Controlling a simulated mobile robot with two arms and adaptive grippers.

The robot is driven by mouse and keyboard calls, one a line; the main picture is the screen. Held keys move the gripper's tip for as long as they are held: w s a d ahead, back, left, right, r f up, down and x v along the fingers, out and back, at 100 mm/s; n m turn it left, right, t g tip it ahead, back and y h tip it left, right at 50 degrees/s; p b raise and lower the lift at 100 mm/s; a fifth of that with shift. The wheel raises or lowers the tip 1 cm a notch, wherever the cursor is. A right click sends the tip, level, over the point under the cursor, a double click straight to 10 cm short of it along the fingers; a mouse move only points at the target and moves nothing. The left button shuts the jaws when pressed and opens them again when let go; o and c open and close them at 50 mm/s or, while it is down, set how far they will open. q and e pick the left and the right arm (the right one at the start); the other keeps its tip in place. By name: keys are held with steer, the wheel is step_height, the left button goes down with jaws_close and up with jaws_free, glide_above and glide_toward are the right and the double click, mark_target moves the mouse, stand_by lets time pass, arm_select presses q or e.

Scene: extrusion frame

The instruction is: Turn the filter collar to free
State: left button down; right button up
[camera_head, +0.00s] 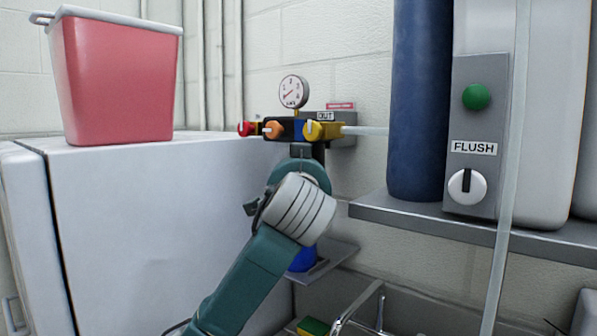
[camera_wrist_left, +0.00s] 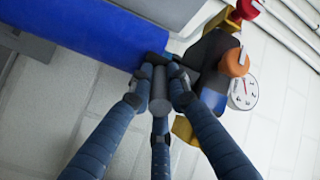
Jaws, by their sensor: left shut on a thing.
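The valve manifold (camera_head: 285,130) is on the back wall with a round gauge (camera_head: 293,91), a red, an orange and a yellow valve. A blue filter body (camera_head: 303,261) shows low behind my left arm in the head view. In the left wrist view a large blue body (camera_wrist_left: 85,18) is at the upper left, with a dark collar part (camera_wrist_left: 152,64) at its end. My left gripper (camera_wrist_left: 162,78) is shut on that dark part, with a grey cylinder between its fingers. In the head view my wrist hides the fingertips and most of the collar. My right gripper is not in view.
A white cabinet (camera_head: 150,220) with a pink bin (camera_head: 115,80) on top stands at the left. A grey shelf (camera_head: 480,228) at the right holds a dark blue cylinder (camera_head: 418,100) and a FLUSH panel (camera_head: 475,130). A sink tap (camera_head: 358,305) is below, and a clear hose hangs in front.

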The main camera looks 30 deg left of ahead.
arm_select(q)
steer(key=shift+f, duration=0.2)
steer(key=c, duration=1.6)
jaws_free()
steer(key=shift+r, duration=0.1)
steer(key=shift+c, duration=0.2)
steer(key=v, duration=1.2)
